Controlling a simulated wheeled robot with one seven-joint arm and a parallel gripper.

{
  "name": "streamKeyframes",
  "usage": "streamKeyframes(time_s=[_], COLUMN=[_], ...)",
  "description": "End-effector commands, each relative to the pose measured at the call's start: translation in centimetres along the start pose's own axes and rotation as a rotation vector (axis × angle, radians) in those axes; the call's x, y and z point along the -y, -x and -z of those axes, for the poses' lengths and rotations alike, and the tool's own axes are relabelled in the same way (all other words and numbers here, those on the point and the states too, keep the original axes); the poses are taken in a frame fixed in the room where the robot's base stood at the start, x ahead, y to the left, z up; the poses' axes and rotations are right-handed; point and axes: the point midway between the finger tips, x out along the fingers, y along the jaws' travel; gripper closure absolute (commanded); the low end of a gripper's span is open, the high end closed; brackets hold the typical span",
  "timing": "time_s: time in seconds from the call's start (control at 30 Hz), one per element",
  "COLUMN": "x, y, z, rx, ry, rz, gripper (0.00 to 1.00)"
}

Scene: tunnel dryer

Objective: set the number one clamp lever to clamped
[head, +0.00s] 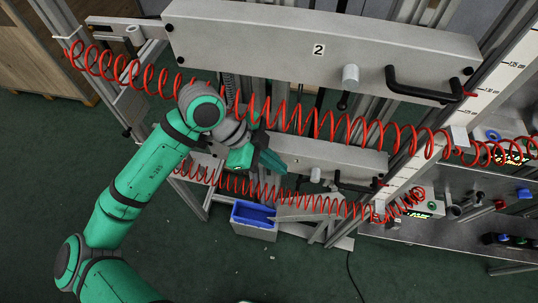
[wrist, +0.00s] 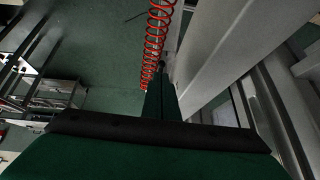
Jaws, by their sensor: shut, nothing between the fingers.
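A lower grey beam (head: 330,157) lies below a larger upper beam (head: 300,35) marked with a "2". I see no number on the lower beam; my arm covers its left part. A pale knob (head: 315,174), perhaps a clamp lever's hub, sits on its front; the lever's setting is too small to tell. A similar knob with a dark lever (head: 349,78) is on the upper beam. My gripper (head: 283,166) is shut and empty, in front of the lower beam and left of its knob. Its closed fingers also show in the wrist view (wrist: 162,98).
Red coiled hoses (head: 300,118) stretch across in front of both beams; one also hangs close by my fingers in the wrist view (wrist: 157,35). A black handle (head: 425,95) juts from the upper beam. A blue bin (head: 254,216) stands below. Open green floor lies in front.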

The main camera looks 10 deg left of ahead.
Motion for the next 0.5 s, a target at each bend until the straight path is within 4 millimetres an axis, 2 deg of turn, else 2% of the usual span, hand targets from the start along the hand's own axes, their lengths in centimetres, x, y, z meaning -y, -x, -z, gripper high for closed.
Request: streamKeyframes(time_s=[0.2, 0.33, 0.5], x=[0.0, 0.2, 0.4], y=[-4.1, -5.7, -6.7], z=[0.5, 0.6, 0.6], rx=[-0.003, -0.002, 0.000], ry=[-0.006, -0.002, 0.002], rz=[-0.005, -0.002, 0.001], gripper=[1.00, 1.00, 1.00])
